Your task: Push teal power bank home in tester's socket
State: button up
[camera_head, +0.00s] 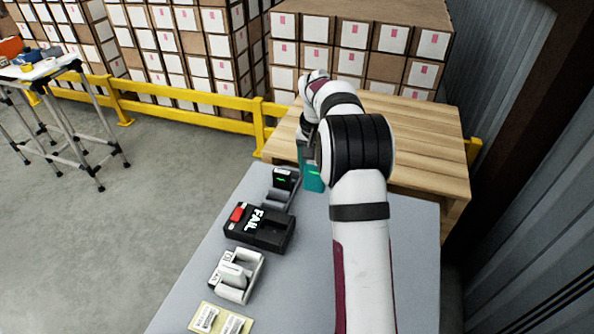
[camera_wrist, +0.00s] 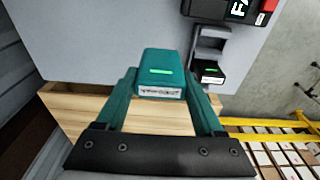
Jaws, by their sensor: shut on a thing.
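A teal power bank (camera_head: 313,179) with a green light strip is held in my gripper (camera_head: 310,160), above the far part of the grey table. In the wrist view, the power bank (camera_wrist: 162,66) sits between the two teal fingers of my gripper (camera_wrist: 161,84), with a white printed label facing the camera. My gripper is shut on it. The black tester (camera_head: 262,232) has a red part and a "FAIL" display. It stands left of and nearer than the power bank, apart from it. Its socket cannot be made out clearly.
A grey holder (camera_head: 276,204) with a black power bank (camera_head: 285,179) stands just beyond the tester. The grey table (camera_head: 410,270) is clear at right.

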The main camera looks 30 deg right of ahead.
jog(key=s+a+f, duration=0.2)
jog(key=a+f, duration=0.1)
jog(key=a, duration=1)
jog(key=shift+w+d+f, duration=0.15)
jog(key=shift+f, duration=1.4)
jog(key=shift+w+d+f, duration=0.1)
jog(key=shift+f, duration=1.4)
jog(key=shift+f, duration=0.5)
jog(key=o, duration=1.3)
jog(key=shift+c, duration=1.6)
jog(key=shift+r, duration=0.15)
